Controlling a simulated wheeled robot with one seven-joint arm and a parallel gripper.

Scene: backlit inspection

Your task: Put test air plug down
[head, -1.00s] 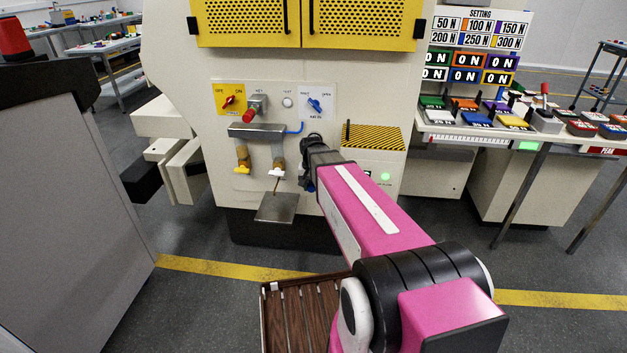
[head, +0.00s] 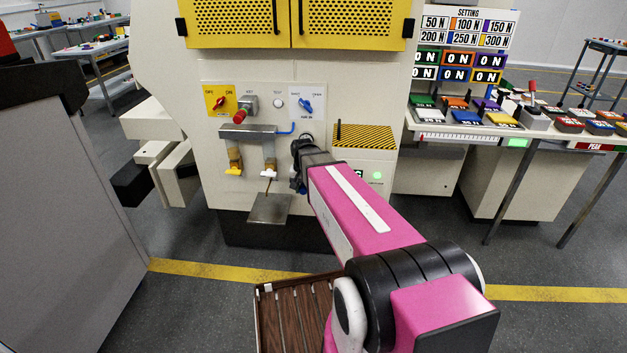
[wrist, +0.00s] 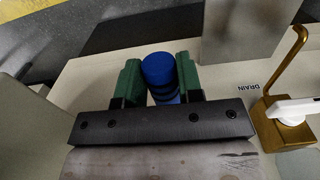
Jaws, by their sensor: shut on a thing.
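The blue test air plug (wrist: 159,72) sits between the green fingers of my gripper (wrist: 160,84) in the wrist view. The fingers press on it from both sides; its lower part runs down behind the gripper's black bar. In the head view my arm reaches to the front of the cream machine, right of the two brass taps. I cannot tell whether the plug touches the machine.
A brass drain pipe (wrist: 283,75) with a white lever stands close to the gripper's right in the wrist view. A metal plate (head: 270,209) juts out below the taps. A yellow-black striped ledge (head: 364,136) is right of my arm's end. A slatted wooden tray (head: 290,318) is low in front.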

